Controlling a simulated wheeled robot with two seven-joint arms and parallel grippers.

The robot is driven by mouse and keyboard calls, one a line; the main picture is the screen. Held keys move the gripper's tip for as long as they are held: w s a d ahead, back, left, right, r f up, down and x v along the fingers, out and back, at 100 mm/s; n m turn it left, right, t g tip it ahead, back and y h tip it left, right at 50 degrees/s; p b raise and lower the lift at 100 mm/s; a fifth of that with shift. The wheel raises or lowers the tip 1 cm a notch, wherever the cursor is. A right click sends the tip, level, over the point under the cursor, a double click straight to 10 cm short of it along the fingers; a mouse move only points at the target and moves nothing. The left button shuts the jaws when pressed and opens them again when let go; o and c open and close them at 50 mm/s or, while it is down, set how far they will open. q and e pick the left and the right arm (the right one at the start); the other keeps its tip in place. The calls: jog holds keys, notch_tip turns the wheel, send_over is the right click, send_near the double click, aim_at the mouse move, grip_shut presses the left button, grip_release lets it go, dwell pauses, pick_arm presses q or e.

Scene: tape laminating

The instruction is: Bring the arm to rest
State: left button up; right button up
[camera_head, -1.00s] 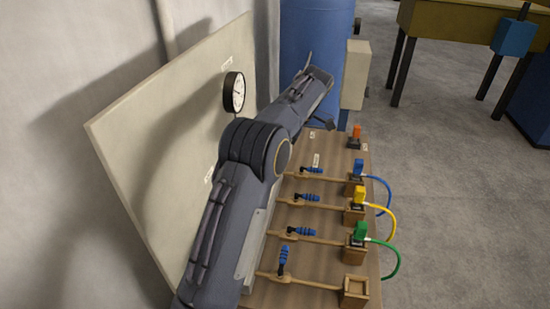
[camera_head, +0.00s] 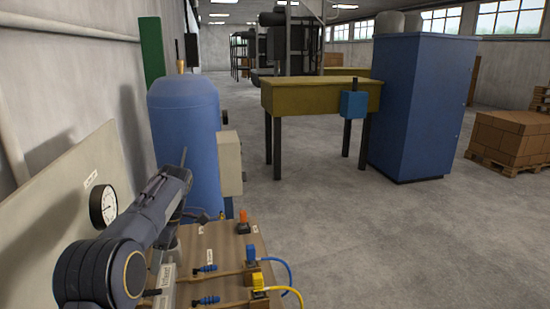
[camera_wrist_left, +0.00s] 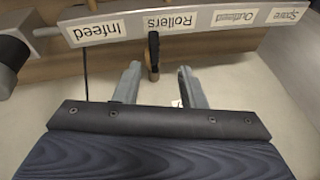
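My left arm comes in from the lower left, in front of the pale panel (camera_head: 40,215). Its gripper (camera_head: 188,182) is at the far end of the wooden board (camera_head: 215,240), seen edge-on. In the left wrist view the two grey fingers (camera_wrist_left: 160,85) stand apart with a clear gap. A small black and brass-coloured lever (camera_wrist_left: 153,55) shows between them, beyond the tips, below a strip (camera_wrist_left: 185,20) labelled Infeed, Rollers, Outfeed and Spare. The fingers do not appear to touch it. My right gripper is not in view.
A round gauge (camera_head: 103,206) is on the panel. The board bears blue-handled valves (camera_head: 206,268) and yellow (camera_head: 258,281) and orange (camera_head: 243,216) plugs. A blue tank (camera_head: 185,120) and grey box (camera_head: 229,160) stand behind.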

pick_arm(q)
jog(key=s+d+r+m+t+h, duration=0.25)
jog(key=s+m, duration=0.25)
jog(key=s, duration=0.4)
jog(key=s+d+r+m+t+h, duration=0.1)
jog(key=s+r+m+t+h, duration=0.15)
jog(key=s+m, duration=0.45)
jog(key=s+d+f+m+t, duration=0.1)
jog(key=s+d+f+m, duration=0.2)
jog(key=s, duration=0.5)
jog(key=s+d+f+m+t+h, duration=0.1)
jog(key=s+d+f+m+t, duration=0.1)
jog(key=s, duration=0.6)
jog(key=d+f+m, duration=0.1)
jog(key=d+f, duration=0.1)
jog(key=d, duration=0.1)
jog(key=shift+d+t+h, duration=0.3)
jog(key=shift+d, duration=0.1)
jog(key=shift+s+a, duration=0.1)
